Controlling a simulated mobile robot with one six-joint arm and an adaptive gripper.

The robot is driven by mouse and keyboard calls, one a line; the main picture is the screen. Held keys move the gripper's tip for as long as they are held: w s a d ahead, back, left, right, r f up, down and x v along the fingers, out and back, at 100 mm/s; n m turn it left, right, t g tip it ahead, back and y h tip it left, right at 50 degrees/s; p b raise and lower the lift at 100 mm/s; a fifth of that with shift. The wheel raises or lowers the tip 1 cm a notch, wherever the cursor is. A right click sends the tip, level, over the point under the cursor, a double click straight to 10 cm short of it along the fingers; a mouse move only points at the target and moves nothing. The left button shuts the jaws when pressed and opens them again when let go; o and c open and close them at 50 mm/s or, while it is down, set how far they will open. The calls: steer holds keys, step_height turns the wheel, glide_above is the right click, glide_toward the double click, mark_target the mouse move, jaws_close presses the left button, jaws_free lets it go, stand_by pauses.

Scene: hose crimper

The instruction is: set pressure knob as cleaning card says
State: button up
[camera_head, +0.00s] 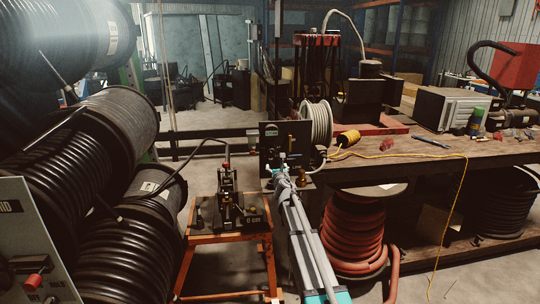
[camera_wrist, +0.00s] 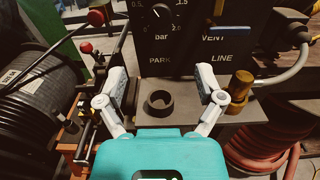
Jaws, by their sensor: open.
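The pressure knob (camera_wrist: 161,11) is a small dark dial on a black panel (camera_wrist: 190,45), at the top edge of the wrist view. White marks from 0. to 2.0, and the words bar, PARK, VENT and LINE, are around it. Its exact setting is too small to read. The panel also shows in the head view (camera_head: 297,137), behind my gripper (camera_head: 282,165). In the wrist view my gripper (camera_wrist: 161,80) is open and empty, its two grey fingers apart below and in front of the knob. I cannot make out a cleaning card in either view.
A dark ring (camera_wrist: 159,103) sits on the ledge between my fingers. A brass fitting (camera_wrist: 240,85) with a grey hose stands right of them. Red-knobbed levers (camera_wrist: 86,47) are at left. The workbench (camera_head: 400,155) is at right and an orange stand (camera_head: 228,238) at left.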

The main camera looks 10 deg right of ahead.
mark_target(271, 153)
steer(key=w, duration=1.3)
steer(key=shift+w, duration=0.4)
steer(key=c, duration=1)
steer(key=shift+a, duration=0.4)
steer(key=shift+c, duration=0.7)
steer(key=shift+d, duration=0.3)
